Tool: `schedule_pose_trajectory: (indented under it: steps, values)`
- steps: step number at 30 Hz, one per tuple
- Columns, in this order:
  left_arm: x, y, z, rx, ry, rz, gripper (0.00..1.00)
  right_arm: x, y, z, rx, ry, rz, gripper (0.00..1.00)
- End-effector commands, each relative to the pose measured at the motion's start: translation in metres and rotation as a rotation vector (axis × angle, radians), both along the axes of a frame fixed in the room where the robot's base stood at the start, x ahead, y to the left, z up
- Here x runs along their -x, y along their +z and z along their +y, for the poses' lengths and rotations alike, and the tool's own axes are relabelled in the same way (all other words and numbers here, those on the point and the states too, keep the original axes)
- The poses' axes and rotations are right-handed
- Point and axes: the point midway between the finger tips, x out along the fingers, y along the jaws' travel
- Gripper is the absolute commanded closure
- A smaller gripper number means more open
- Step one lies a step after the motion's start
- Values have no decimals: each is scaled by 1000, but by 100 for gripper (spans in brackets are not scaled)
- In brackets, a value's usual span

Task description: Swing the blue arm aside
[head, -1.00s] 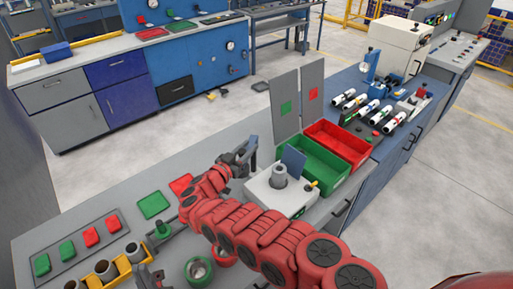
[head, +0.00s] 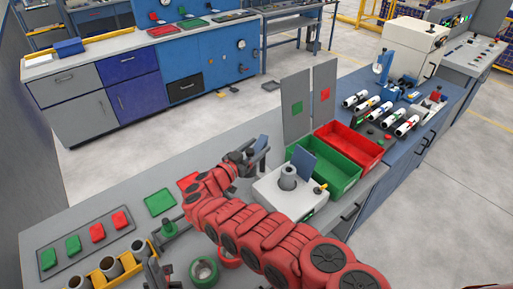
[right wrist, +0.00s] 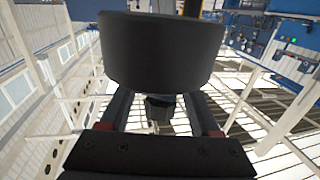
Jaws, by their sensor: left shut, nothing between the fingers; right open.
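A blue flat plate (head: 304,162), which looks like the blue arm, stands tilted at the back of a white box (head: 290,204) with a grey upright cylinder (head: 288,178) on it. My right gripper (head: 258,153) is left of the plate, behind the box's left corner, apart from the plate. It is open; its fingers also show in the right wrist view (right wrist: 160,112), with a dark rounded body in front of them. A small blue-grey piece shows at its fingertips; I cannot tell what it is. My left gripper (head: 158,272) is shut and empty at the bottom left.
Green (head: 334,182) and red (head: 362,153) bins stand right of the box, with two grey upright panels (head: 297,103) behind. Several grey pipes sit in a yellow rack (head: 110,268) at the lower left. A green ring (head: 204,271) lies close to my right arm.

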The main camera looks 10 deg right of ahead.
Motion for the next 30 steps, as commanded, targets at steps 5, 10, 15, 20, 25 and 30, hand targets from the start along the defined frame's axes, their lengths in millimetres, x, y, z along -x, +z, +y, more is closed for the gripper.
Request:
schedule_pose_trajectory:
  steps: [5, 10, 15, 20, 25, 30]
  values:
    - [0, 0, 0, 0, 0, 0, 100, 3, -1, 4, -1, 1, 1, 37]
    - [0, -2, 0, 0, 0, 0, 100, 21, -1, 23, 1, 3, 1, 37]
    - [0, -9, 0, 0, 0, 0, 100, 47, -3, 53, -1, 3, 1, 37]
    - [0, -14, 0, 0, 0, 0, 100, 68, -2, 75, -1, 0, -1, 37]
    - [0, -16, 0, 0, 0, 0, 100, 79, -1, 87, -3, 2, 0, 37]
    - [0, -16, 0, 0, 0, 0, 100, 81, 0, 89, -1, 0, 0, 37]
